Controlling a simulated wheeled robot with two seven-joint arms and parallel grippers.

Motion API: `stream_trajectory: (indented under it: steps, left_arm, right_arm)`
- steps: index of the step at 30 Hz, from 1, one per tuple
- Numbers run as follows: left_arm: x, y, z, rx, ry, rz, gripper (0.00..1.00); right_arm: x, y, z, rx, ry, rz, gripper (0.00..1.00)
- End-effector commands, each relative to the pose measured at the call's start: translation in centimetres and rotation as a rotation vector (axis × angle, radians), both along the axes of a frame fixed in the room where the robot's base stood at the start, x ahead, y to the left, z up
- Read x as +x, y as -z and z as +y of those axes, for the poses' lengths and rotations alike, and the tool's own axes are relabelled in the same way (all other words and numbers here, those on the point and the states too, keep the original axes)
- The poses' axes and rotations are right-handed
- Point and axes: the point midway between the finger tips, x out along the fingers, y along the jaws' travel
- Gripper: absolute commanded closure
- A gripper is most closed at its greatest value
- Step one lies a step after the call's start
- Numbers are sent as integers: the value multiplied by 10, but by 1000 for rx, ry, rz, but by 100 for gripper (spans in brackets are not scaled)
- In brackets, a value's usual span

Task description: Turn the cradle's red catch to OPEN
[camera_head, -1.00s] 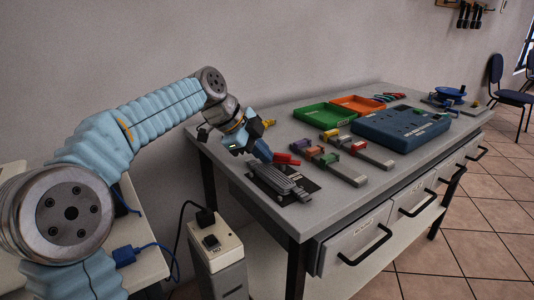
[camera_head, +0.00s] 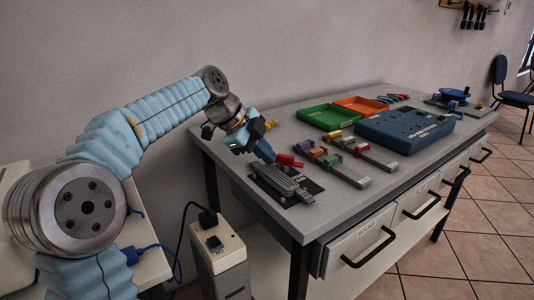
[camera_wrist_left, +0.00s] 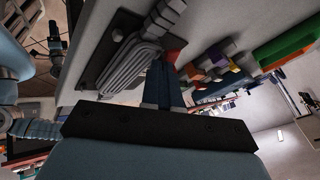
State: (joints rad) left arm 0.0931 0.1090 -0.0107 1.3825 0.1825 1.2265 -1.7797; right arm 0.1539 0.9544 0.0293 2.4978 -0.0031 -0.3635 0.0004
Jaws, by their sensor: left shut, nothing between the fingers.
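The grey cradle (camera_head: 283,186) sits on a black base plate near the left end of the bench. It also shows in the left wrist view (camera_wrist_left: 130,65). Its red catch (camera_head: 291,161) sticks out at the cradle's back side, pointing right in the head view. In the left wrist view a small red part (camera_wrist_left: 173,56) shows just beyond my fingers. My left gripper (camera_head: 268,157) is shut and empty, its blue fingers beside the left end of the catch. I cannot tell whether they touch it. The fingers also show in the left wrist view (camera_wrist_left: 163,84). My right gripper is out of view.
Grey rails with coloured clips (camera_head: 343,167) lie right of the cradle. Behind them are a green tray (camera_head: 328,127), an orange tray (camera_head: 376,102) and a blue box (camera_head: 402,143). A white box with a black switch (camera_head: 216,245) stands below the bench's left end.

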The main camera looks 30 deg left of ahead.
Motion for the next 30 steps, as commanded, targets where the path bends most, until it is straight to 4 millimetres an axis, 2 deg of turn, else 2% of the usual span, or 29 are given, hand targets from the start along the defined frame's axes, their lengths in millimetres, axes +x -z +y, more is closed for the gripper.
stream_trajectory:
  steps: [30]
  left_arm:
    - [-1, 0, 7, 0, 65, 0, 100]
  right_arm:
    - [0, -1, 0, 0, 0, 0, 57]
